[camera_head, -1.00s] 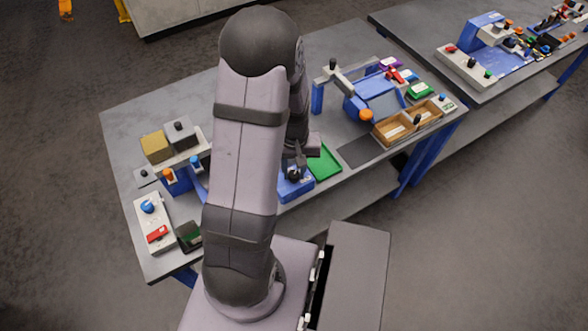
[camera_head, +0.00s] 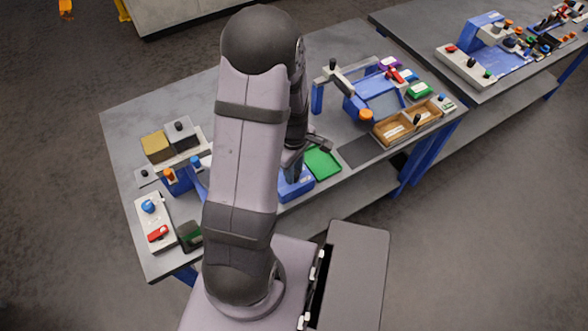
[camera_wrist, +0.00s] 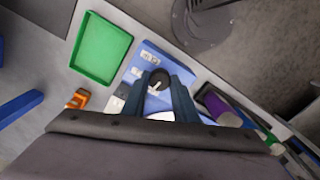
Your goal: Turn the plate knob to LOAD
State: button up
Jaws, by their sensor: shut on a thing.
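The plate knob (camera_wrist: 158,80) is a round black knob with a white pointer line, on a blue panel with small white labels (camera_wrist: 148,57) beside it. My gripper (camera_wrist: 158,90) has its two fingers on either side of the knob in the wrist view and is shut on it. The label lettering is too small to read. In the head view the blue unit (camera_head: 294,184) shows beside my arm, next to the green tray, with my gripper (camera_head: 294,165) over it; the knob itself is hidden there.
The green tray (camera_wrist: 101,48) lies just beside the blue panel. An orange part (camera_wrist: 77,99) and a purple cylinder (camera_wrist: 222,108) are close to my gripper in the wrist view. Wooden bins (camera_head: 408,122) and a blue press-like unit stand farther right on the bench.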

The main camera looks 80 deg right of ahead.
jog(key=shift+d+n, duration=0.1)
jog(key=shift+n, duration=0.8)
jog(key=o, duration=1.1)
jog(key=shift+c, duration=0.2)
jog(key=shift+r+b, duration=0.8)
jog(key=shift+r, duration=2.9)
